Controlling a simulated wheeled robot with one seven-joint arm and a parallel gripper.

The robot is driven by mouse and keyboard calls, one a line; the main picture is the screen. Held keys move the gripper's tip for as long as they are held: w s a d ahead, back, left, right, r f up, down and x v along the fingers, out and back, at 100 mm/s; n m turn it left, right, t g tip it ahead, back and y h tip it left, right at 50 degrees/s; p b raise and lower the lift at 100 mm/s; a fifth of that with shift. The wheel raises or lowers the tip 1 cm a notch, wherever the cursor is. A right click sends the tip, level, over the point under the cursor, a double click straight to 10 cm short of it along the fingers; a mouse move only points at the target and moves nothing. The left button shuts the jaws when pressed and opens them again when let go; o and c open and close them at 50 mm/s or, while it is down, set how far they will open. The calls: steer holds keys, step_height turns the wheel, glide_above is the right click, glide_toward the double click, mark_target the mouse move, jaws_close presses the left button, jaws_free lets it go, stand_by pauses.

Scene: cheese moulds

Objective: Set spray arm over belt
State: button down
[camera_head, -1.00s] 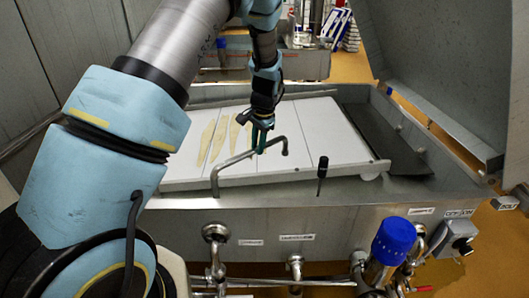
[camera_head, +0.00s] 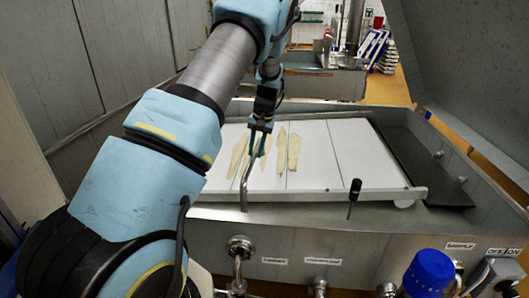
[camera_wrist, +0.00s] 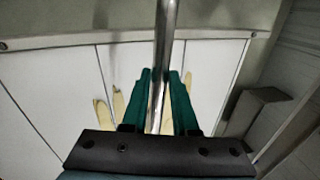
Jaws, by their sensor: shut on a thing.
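The spray arm (camera_head: 244,192) is a bent metal pipe rising from the near edge of the machine. Its upper part points away from me, above the white belt (camera_head: 340,155). My gripper (camera_head: 258,148) is shut on this pipe. In the wrist view the pipe (camera_wrist: 168,35) runs between the green fingers of my gripper (camera_wrist: 160,75), with the belt (camera_wrist: 62,85) below. Several pale, flat pieces (camera_head: 294,150) lie on the belt. The far tip of the pipe is hidden behind my gripper in the head view.
A black-handled lever (camera_head: 354,190) stands at the belt's near edge. The front panel carries a blue knob (camera_head: 429,275), pipe fittings and an on/off switch box (camera_head: 498,275). A raised metal lid (camera_head: 460,70) stands at right. A metal tank (camera_head: 325,80) stands behind.

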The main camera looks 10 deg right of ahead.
steer(key=shift+w+a+n, duration=0.25)
steer(key=shift+a+n, duration=0.25)
steer(key=shift+a, duration=0.2)
steer(key=c, duration=0.7)
jaws_free()
steer(key=r, duration=0.3)
steer(key=d+r+b, duration=0.1)
steer(key=r, duration=0.3)
steer(key=d+r+b, duration=0.1)
steer(key=r, duration=0.2)
steer(key=shift+s+r, duration=0.3)
